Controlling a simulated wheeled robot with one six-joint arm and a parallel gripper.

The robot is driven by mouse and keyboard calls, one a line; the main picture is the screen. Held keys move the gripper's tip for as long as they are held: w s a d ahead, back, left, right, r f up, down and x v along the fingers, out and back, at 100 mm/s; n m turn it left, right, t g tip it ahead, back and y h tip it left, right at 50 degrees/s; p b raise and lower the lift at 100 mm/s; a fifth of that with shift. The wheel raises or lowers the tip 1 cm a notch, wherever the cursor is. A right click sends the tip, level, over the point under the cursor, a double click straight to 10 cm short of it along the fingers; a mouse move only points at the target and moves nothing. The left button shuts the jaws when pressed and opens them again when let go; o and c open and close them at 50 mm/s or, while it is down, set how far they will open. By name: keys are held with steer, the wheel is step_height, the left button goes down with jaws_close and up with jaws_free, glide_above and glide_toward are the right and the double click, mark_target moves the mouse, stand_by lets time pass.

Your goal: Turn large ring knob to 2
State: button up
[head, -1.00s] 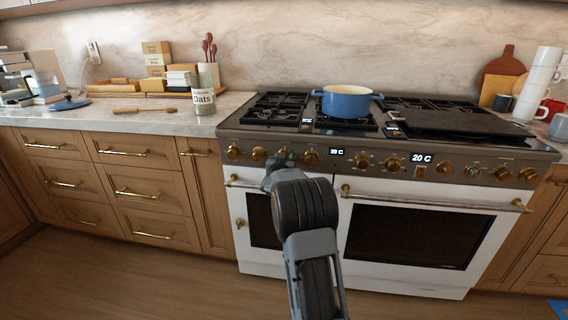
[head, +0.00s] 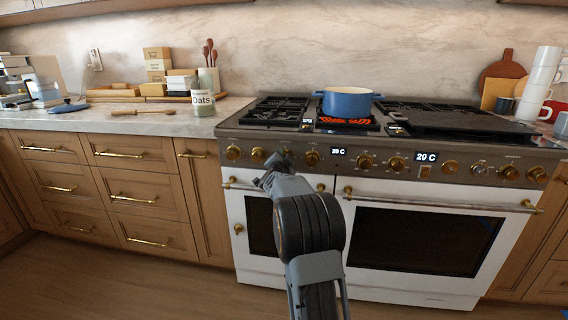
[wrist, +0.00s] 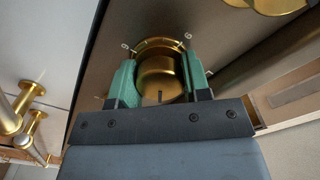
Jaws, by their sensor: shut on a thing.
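In the wrist view a round brass knob (wrist: 160,80) sits between the two green fingers of my gripper (wrist: 160,74), one finger on each side and shut on it. Small white marks and numerals stand around the knob's ring; which one the knob points to is hard to tell. In the head view my gripper (head: 282,157) is at the stove's front panel (head: 385,151), in the left part of the knob row. There my gripper largely hides the held knob.
Brass knobs flank it, one to the left (head: 258,154) and one to the right (head: 311,158). A blue pot (head: 347,102) stands on the stove above a glowing orange-red burner (head: 345,121). An oven handle (head: 435,202) runs below. An oats jar (head: 203,103) stands on the left counter.

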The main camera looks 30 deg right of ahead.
steer(key=shift+m, duration=0.3)
stand_by(0.4)
steer(key=o, duration=0.9)
steer(key=p+v, duration=0.1)
steer(key=v, duration=1.3)
steer(key=shift+p, duration=0.3)
